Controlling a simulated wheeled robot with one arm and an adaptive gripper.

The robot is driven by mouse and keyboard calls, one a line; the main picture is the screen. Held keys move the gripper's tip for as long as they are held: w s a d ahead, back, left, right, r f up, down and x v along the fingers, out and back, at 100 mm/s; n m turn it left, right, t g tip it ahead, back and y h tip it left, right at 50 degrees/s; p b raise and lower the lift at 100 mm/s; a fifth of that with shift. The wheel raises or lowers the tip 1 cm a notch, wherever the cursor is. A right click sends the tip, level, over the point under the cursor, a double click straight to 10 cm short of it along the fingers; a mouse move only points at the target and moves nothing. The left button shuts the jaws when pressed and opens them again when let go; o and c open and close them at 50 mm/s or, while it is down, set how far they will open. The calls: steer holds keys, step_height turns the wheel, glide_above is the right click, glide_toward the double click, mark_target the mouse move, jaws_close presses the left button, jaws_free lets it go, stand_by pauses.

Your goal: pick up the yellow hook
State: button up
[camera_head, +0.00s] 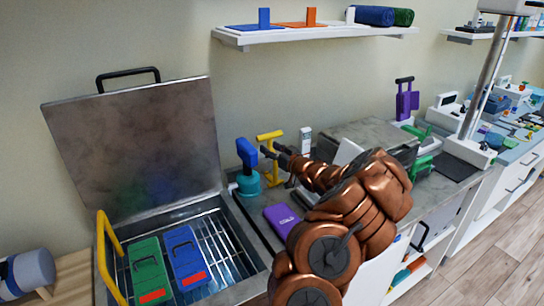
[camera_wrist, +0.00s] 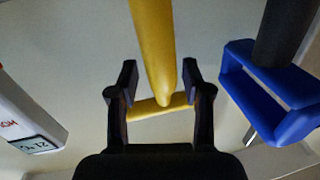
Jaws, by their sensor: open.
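In the wrist view the hook's stem (camera_wrist: 152,40) runs down from the top edge to a crossbar, which lies between the two open fingers of my gripper (camera_wrist: 160,82). The crossbar's ends come close to the fingers; I cannot tell whether they touch. My arm hides part of the counter around the hook's foot.
A blue-handled teal item (camera_head: 247,182) stands close left of the hook; its blue handle (camera_wrist: 270,100) is right of my fingers. A white device with a display (camera_wrist: 28,122) is at the left. A purple pack (camera_head: 281,219) lies in front. The tank's lid (camera_head: 135,145) stands open.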

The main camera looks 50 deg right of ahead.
steer(key=shift+w+d, duration=0.1)
steer(key=shift+w, duration=0.35)
jaws_close()
